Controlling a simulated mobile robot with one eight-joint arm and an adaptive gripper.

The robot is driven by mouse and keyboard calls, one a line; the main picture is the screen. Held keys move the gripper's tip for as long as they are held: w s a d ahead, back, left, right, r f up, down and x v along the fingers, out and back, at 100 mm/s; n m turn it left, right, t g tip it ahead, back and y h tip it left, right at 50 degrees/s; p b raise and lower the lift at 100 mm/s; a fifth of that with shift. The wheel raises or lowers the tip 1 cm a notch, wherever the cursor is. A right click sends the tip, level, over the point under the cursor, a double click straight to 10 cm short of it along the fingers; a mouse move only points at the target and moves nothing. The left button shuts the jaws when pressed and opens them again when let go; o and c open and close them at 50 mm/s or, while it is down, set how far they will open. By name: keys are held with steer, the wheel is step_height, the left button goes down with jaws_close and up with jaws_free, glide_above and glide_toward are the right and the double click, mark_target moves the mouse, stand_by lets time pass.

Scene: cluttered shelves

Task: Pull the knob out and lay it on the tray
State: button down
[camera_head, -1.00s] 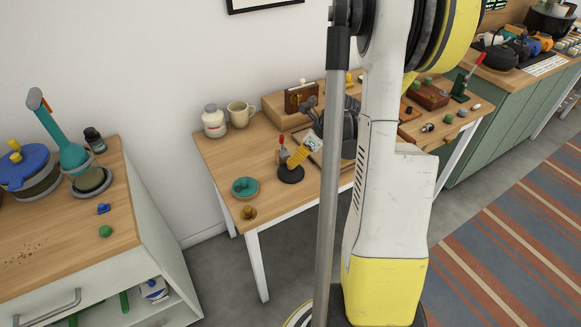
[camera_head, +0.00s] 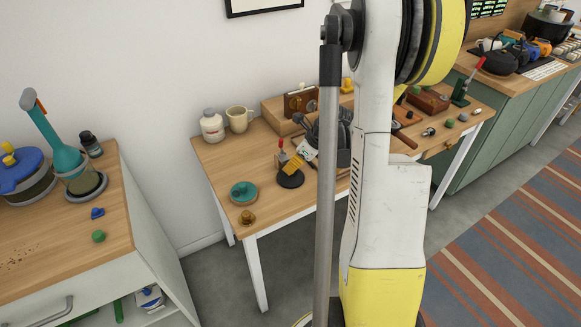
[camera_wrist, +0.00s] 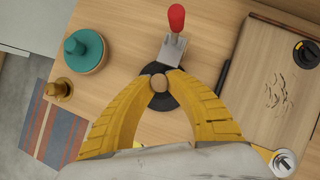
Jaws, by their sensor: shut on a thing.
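A small tan round knob (camera_wrist: 159,84) sits over a black disc (camera_wrist: 155,97) in the wrist view. My gripper (camera_wrist: 160,80) has its two yellow fingers closed in on the knob from both sides. The knob's lower part is hidden, so I cannot tell how deep it sits. In the head view my gripper (camera_head: 293,164) is low over the black disc (camera_head: 290,180), and the knob is hidden. A flat wooden board with a raised edge, possibly the tray (camera_wrist: 252,85), lies right of the disc in the wrist view.
A metal clamp with a red handle (camera_wrist: 176,18) stands right beside the disc. A teal lidded dish (camera_wrist: 85,50) and a brass knob-shaped piece (camera_wrist: 59,88) are to the left. A black round piece (camera_wrist: 306,54) is on the board. Bare tabletop lies around the dish.

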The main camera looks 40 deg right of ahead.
steer(key=shift+r, duration=0.15)
steer(key=shift+r+p, duration=1.95)
steer(key=shift+r, duration=0.6)
steer(key=w+d+n+g+h+b, duration=0.1)
steer(key=w+d+n+g+h, duration=0.1)
steer(key=d+g+h, duration=0.1)
steer(key=w+d+f+n+g+h+b, duration=0.1)
steer(key=w+d+g+h+b, duration=0.1)
steer(key=d+g, duration=0.4)
steer(key=w+d+f+n+g+h+b, duration=0.1)
steer(key=w+d+n+g+h+b, duration=0.1)
steer(key=d+g+h, duration=0.3)
steer(key=shift+w+d+n, duration=0.15)
steer(key=shift+w+d, duration=0.25)
steer(key=shift+d, duration=0.45)
steer(key=shift+w+d+n, duration=0.15)
steer(key=shift+w+d, duration=0.2)
steer(key=shift+d, duration=0.5)
steer(key=shift+d+f, duration=0.1)
steer(key=shift+f, duration=1.65)
steer(key=shift+f, duration=0.15)
